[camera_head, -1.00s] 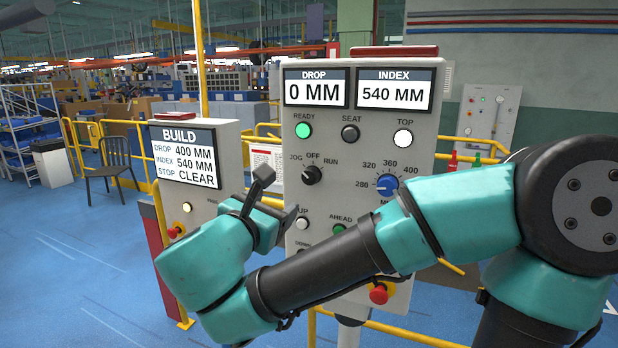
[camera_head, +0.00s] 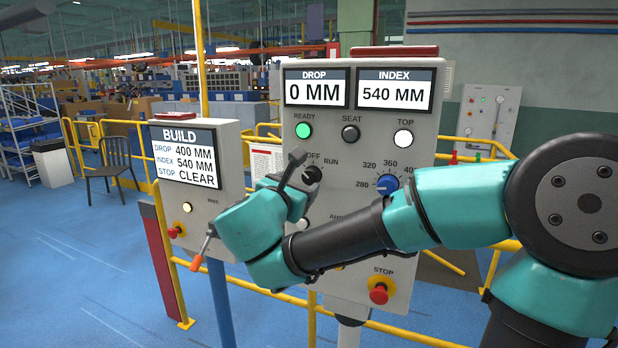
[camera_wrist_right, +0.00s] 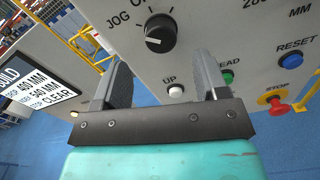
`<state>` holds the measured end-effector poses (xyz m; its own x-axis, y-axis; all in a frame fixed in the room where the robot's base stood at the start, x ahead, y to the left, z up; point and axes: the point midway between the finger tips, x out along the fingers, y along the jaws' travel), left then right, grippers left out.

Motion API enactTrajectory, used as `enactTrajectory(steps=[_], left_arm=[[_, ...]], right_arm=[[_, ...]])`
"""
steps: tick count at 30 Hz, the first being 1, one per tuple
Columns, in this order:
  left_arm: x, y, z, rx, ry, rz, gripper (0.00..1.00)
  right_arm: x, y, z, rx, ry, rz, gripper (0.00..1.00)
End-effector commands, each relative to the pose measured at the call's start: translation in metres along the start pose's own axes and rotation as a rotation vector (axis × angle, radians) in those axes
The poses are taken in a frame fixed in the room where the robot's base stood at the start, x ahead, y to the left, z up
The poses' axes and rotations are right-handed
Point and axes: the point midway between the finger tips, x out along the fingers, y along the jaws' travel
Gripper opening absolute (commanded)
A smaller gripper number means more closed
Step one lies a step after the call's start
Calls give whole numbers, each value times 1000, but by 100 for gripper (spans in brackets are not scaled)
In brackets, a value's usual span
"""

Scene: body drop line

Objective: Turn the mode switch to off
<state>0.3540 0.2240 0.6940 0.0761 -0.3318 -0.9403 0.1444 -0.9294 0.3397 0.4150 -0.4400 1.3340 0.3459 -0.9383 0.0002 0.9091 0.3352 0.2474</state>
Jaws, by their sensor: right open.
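The mode switch (camera_head: 313,174) is a black round knob on the grey control panel (camera_head: 345,262), with JOG, OFF and RUN printed around it. In the right wrist view the knob (camera_wrist_right: 160,32) has a white mark on its left side, toward JOG and not OFF. My right gripper (camera_head: 299,180) is open just left of the knob in the head view and covers the JOG label. In the right wrist view its two fingers (camera_wrist_right: 163,75) stand apart, empty, with the knob beyond them. I see no contact with the knob. My left gripper is not in view.
A blue dial (camera_head: 387,184) sits right of the switch. The white UP button (camera_wrist_right: 176,90) is below it, and a red stop button (camera_head: 379,294) is low on the panel. A smaller BUILD panel (camera_head: 228,150) and an orange-tipped lever (camera_head: 197,262) stand left.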

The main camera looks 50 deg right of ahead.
Motion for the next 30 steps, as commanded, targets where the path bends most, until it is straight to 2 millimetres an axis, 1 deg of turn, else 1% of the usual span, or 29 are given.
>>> enactTrajectory(steps=[1, 9, 15, 19, 27, 28, 30], left_arm=[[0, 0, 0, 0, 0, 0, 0], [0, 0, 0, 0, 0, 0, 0], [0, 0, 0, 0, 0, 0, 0], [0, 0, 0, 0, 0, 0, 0], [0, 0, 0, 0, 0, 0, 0], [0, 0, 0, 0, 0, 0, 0], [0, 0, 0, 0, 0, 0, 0]], right_arm=[[7, -1, 0, -1, 0, -5, 67], [40, -1, 0, -1, 0, -4, 67], [60, -1, 0, 0, 0, -3, 67], [65, 0, 0, 0, 0, -1, 67], [66, 0, 0, 0, 0, 0, 67], [66, 0, 0, 0, 0, 0, 66], [66, 0, 0, 0, 0, 0, 59]])
